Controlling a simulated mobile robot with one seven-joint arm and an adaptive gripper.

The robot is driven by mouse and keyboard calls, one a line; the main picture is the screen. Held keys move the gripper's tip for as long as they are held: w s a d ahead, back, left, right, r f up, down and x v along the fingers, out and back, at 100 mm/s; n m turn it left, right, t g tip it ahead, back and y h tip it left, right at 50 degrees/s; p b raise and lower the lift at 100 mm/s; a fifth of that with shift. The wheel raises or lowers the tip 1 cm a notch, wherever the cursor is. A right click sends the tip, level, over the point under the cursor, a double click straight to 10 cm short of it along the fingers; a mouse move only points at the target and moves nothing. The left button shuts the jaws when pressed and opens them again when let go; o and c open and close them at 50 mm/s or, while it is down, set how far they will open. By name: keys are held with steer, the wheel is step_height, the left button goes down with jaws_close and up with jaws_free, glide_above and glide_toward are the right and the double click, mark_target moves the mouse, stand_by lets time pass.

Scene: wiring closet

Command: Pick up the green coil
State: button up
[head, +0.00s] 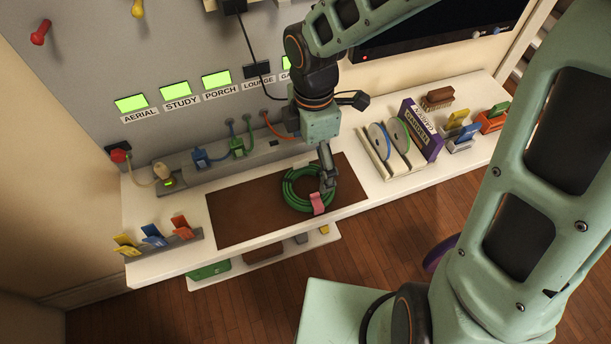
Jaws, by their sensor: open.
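The green coil (291,194) lies flat on a brown mat (236,218) on the white shelf. It is a ring of green cable with a pink tag or wrap (317,203) on its front right side. My gripper (327,183) points down at the right part of the coil, its fingers overlapping the ring in the picture. The jaws are open. I cannot tell whether the fingers touch the cable, and they hide part of the coil's right side.
Behind the mat runs a grey strip (206,172) with coloured plugs and cables. To the right stand discs in a rack (381,152), a purple box (421,131) and a brush (437,98). Coloured cards (153,236) stand at left. The mat's left half is clear.

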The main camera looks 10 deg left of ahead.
glide_above(308, 189)
steer(key=f, duration=0.4)
steer(key=shift+s+d+f, duration=0.1)
steer(key=shift+d+f, duration=0.05)
steer(key=shift+d, duration=0.2)
steer(key=f, duration=0.3)
steer(key=f+b, duration=0.1)
steer(key=f, duration=0.1)
steer(key=shift+a, duration=0.3)
steer(key=c, duration=1.5)
